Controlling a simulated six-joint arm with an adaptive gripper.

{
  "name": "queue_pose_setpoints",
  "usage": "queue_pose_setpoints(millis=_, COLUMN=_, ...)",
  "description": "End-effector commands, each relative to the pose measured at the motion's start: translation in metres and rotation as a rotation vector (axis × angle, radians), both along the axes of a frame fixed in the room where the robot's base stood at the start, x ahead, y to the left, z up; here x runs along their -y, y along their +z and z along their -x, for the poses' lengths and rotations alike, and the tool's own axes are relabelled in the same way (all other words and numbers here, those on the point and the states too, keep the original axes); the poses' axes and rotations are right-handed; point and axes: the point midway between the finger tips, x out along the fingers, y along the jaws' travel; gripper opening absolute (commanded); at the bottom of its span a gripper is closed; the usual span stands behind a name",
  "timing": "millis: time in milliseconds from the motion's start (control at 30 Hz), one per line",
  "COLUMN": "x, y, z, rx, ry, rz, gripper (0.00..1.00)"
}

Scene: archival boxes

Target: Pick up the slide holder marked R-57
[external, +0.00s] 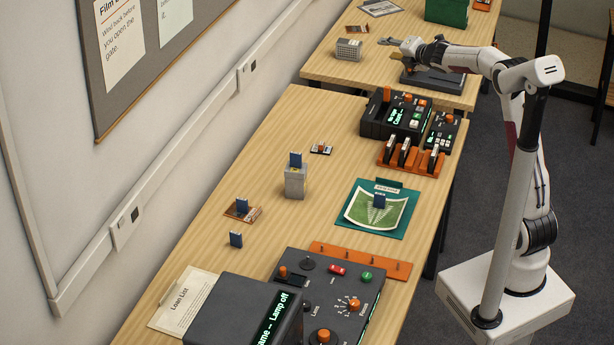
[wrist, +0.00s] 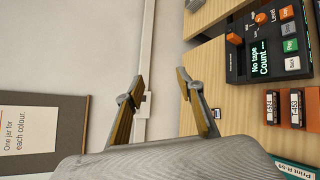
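I cannot make out the marking R-57 on anything. Small blue upright pieces, possibly slide holders, show in the external view: one on a grey block (external: 295,161), one on a small brown base (external: 242,205), one on the bare table (external: 236,240) and one on the green print (external: 379,201). Their markings are too small to read. My gripper (wrist: 160,76) is open and empty, fingers apart. In the external view, my gripper (external: 405,46) is raised over the far table.
The orange rack (external: 412,159) stands beside a black "No tape" device (external: 396,113). A large dark console (external: 335,290) and an orange pegged strip (external: 360,261) fill the near end. A green box (external: 446,12) is at the back.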

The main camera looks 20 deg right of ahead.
Motion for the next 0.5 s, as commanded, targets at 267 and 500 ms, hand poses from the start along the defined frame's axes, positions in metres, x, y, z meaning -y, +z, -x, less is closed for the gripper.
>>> queue_pose_setpoints(millis=267, x=-0.029, y=-0.039, z=-0.044, rx=0.06, ry=0.215, rz=0.213, gripper=0.38)
queue_pose_setpoints(millis=500, x=-0.056, y=-0.081, z=-0.07, rx=0.121, ry=0.405, rz=0.387, gripper=0.38)
